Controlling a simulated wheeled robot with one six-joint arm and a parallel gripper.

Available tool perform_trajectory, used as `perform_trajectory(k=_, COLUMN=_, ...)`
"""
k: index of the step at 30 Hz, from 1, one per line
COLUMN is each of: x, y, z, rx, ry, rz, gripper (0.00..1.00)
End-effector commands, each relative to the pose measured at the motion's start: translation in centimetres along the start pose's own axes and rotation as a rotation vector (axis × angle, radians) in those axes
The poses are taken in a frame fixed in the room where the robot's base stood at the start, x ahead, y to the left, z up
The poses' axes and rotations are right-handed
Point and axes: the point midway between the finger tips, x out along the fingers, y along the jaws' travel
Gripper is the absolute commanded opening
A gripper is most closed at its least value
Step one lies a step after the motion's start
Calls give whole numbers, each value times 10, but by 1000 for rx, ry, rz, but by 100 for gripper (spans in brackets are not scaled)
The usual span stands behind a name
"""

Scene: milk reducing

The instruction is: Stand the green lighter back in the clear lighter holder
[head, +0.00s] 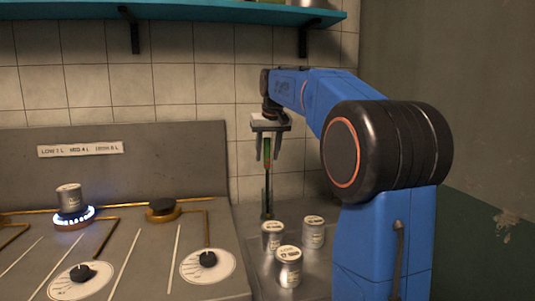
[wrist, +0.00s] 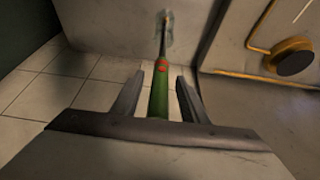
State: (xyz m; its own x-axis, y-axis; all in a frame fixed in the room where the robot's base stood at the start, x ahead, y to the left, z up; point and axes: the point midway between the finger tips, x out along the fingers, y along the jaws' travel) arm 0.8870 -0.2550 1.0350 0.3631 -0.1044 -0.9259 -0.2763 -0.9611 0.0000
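The green lighter (head: 267,148) is upright, with its green handle up and its long thin stem down. In the wrist view, the lighter (wrist: 158,98) shows a red part where handle meets stem. The stem's lower end is at the clear lighter holder (head: 267,213) behind the cans; the holder is a faint patch in the wrist view (wrist: 170,32). The stem appears to be inside it, but its depth is unclear. My gripper (head: 267,157) points down around the handle. Its fingers (wrist: 161,75) stand apart, with a visible gap on each side of the handle.
Several silver cans, including a front one (head: 288,267), stand close before the holder. The stove (head: 120,245) is at left, with a can (head: 69,197) over a lit burner (head: 74,217). A tiled wall (head: 215,90) stands behind, and a teal shelf (head: 190,12) hangs above.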

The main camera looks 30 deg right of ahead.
Motion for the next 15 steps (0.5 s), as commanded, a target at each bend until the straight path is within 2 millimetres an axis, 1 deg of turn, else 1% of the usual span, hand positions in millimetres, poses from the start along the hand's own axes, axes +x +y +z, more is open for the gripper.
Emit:
perform_trajectory(k=6, x=0, y=0, z=0, rx=0, ry=-1, rz=0, gripper=40)
perform_trajectory(k=9, x=-3, y=0, z=0, rx=0, ry=0, rz=0, gripper=40)
perform_trajectory(k=11, x=-8, y=0, z=0, rx=0, ry=0, rz=0, gripper=40)
perform_trajectory(k=15, x=-27, y=0, z=-1, rx=0, ry=2, rz=0, gripper=40)
